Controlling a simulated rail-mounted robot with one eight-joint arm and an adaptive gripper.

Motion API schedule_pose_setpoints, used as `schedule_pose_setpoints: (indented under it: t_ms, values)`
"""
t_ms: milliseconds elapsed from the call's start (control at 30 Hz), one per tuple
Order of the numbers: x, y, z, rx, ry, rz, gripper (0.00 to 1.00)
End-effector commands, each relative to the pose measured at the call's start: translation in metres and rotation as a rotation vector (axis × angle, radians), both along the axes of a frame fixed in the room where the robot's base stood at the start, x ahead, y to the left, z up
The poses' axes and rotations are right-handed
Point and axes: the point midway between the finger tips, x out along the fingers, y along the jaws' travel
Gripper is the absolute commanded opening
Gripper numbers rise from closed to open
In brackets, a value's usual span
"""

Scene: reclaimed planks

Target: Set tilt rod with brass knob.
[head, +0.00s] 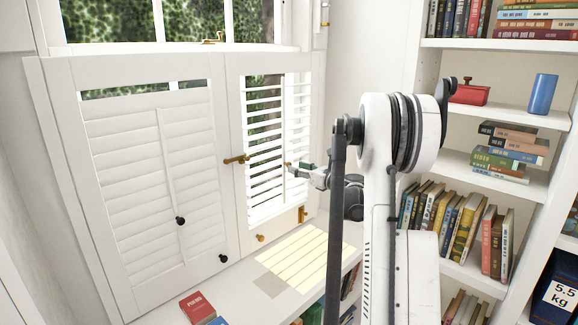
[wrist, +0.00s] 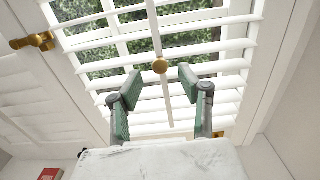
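The brass knob (wrist: 160,66) sits on the white vertical tilt rod (wrist: 152,25) of the right shutter panel (head: 232,110). In the head view the knob (head: 288,165) is small, close to my gripper's tips. The panel's white slats (head: 262,125) are tilted open, with greenery and light showing between them. My gripper (wrist: 159,74) is open in front of the panel, one green-padded finger on each side of the knob in the wrist view. I see no finger touching it; the exact depth gap cannot be told.
The left shutter panel (head: 150,170) has closed slats and a rod with a black knob (head: 180,221). A brass latch (head: 236,159) sticks out between the panels. Books (head: 197,307) lie on the sill below. A bookcase (head: 435,150) stands at the right.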

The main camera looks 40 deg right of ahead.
Motion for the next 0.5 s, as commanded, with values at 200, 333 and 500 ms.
schedule_pose_setpoints:
  t_ms: [200, 333, 500]
  values:
    - [0.034, 0.001, 0.0, 0.0, 0.0, 0.002, 0.37]
    - [0.045, 0.001, 0.0, -0.001, 0.0, 0.0, 0.37]
    - [0.05, 0.001, 0.0, -0.001, 0.0, 0.0, 0.37]
